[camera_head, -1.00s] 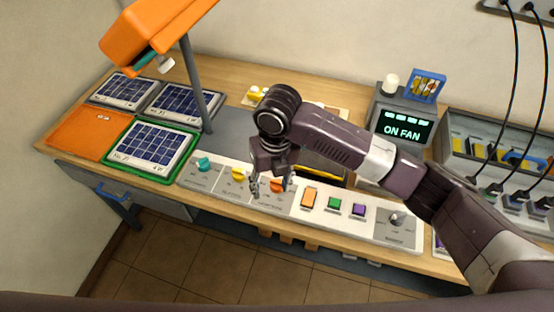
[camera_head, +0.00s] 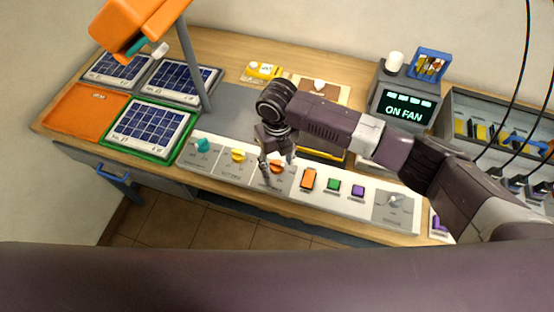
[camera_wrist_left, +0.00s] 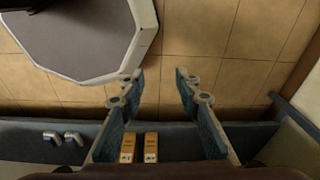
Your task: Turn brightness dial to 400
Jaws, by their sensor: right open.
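A white control panel (camera_head: 222,175) along the table's front edge carries a teal knob (camera_head: 201,145), a yellow knob (camera_head: 238,156) and an orange knob (camera_head: 276,167). Their labels are too small to read, so I cannot tell which is the brightness dial. My right gripper (camera_head: 278,170) is open, pointing down at the orange knob, one finger on each side of it in the picture. I cannot tell whether the fingers touch it. My left gripper (camera_wrist_left: 160,75) is open and empty in the left wrist view, above the tiled floor.
Right of the knobs are orange (camera_head: 308,179), green (camera_head: 333,185) and purple (camera_head: 357,190) buttons and a grey switch plate (camera_head: 395,207). Solar panels (camera_head: 150,128) and an orange lamp (camera_head: 135,25) stand at left.

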